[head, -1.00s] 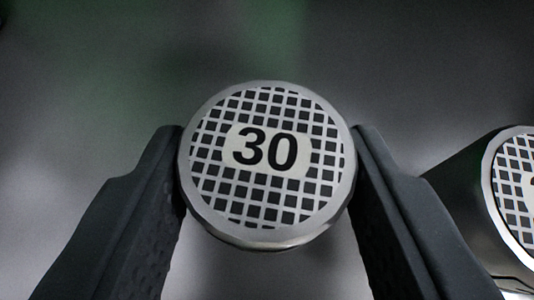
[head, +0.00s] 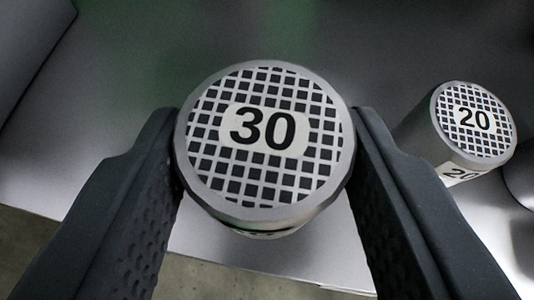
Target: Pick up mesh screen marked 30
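The mesh screen marked 30 (head: 264,175) is a round metal cylinder with a black-and-white grid top, in the middle of the head view. My gripper (head: 264,140) has one dark finger on each side of it. Both fingers touch its sides, and it sits between them, tilted slightly toward the camera. The cylinder appears to be held above the grey surface; its lower part is mostly hidden under its top.
Another mesh screen marked 20 (head: 474,118) stands on the grey surface (head: 330,60) to the right. Part of another metallic object (head: 522,170) shows at the right edge. A grey block or panel (head: 30,45) is at the upper left. The surface's front edge and a floor show below.

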